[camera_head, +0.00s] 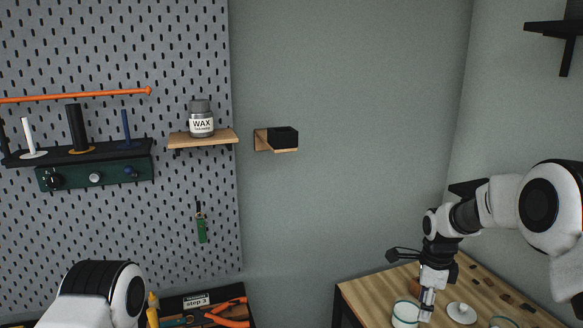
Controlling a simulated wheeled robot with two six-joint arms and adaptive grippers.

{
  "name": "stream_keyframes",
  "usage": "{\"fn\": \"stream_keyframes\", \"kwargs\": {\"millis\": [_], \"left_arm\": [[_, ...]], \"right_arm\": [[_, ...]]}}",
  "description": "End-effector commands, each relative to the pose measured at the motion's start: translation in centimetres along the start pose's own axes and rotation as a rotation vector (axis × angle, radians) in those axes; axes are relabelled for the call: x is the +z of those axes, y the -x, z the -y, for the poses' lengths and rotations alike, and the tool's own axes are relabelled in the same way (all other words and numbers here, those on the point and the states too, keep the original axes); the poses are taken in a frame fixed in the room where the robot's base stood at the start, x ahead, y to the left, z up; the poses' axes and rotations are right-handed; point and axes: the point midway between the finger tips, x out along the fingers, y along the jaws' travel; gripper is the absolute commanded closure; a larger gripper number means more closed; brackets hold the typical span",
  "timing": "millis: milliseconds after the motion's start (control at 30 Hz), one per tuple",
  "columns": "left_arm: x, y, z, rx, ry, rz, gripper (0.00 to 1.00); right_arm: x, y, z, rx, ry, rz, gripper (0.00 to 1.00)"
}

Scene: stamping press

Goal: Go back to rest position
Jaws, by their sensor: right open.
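My right arm comes in from the right and bends down over the wooden table (352,291) at the lower right. My right gripper (410,284) is at its end, above the table, with its black and pale finger parts spread apart. I see nothing held in it. A white round cup with a green rim (405,315) stands just below and left of it, and I cannot tell whether they touch. Only a white and black part of my left arm shows at the lower left; my left gripper is out of the picture.
A white knobbed lid-like piece (461,312) lies on the table near the gripper. A pegboard (90,230) holds a wax jar (201,121) on a wooden shelf (180,140). A tool tray (180,304) with orange-handled pliers is below.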

Motion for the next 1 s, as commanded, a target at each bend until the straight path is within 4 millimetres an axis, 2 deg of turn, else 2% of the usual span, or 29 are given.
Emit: {"fn": "stream_keyframes", "kwargs": {"millis": [33,167,367,467,567,667,700,767,800,900,1000], "left_arm": [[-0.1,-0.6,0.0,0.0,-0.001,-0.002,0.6],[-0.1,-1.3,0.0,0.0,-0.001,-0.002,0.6],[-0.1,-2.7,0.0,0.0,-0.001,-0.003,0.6],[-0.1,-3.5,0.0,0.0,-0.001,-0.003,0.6],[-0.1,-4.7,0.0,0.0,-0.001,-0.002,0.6],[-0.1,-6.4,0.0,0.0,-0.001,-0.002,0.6],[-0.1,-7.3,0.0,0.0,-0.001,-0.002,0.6],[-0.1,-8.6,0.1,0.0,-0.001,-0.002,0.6],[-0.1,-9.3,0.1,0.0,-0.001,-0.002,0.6],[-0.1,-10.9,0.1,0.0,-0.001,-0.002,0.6],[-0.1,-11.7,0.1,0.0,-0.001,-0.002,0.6]], "right_arm": [[0.0,-1.9,-0.6,0.007,0.035,-0.001,0.48],[0.0,-5.6,-1.8,0.009,0.151,0.003,0.48],[-0.2,-12.5,-4.8,0.011,0.366,0.013,0.48],[-0.5,-16.5,-7.1,0.012,0.501,0.018,0.48],[-1.2,-21.3,-10.2,0.013,0.672,0.024,0.48],[-2.5,-27.2,-15.3,0.016,0.908,0.031,0.48],[-3.2,-29.8,-17.9,0.016,1.026,0.034,0.48],[-4.5,-33.1,-22.1,0.014,1.219,0.035,0.48],[-5.5,-34.8,-25.0,0.012,1.348,0.035,0.48],[-7.8,-37.1,-31.1,0.005,1.644,0.027,0.48],[-9.2,-37.5,-34.9,-0.001,1.851,0.015,0.48]]}}
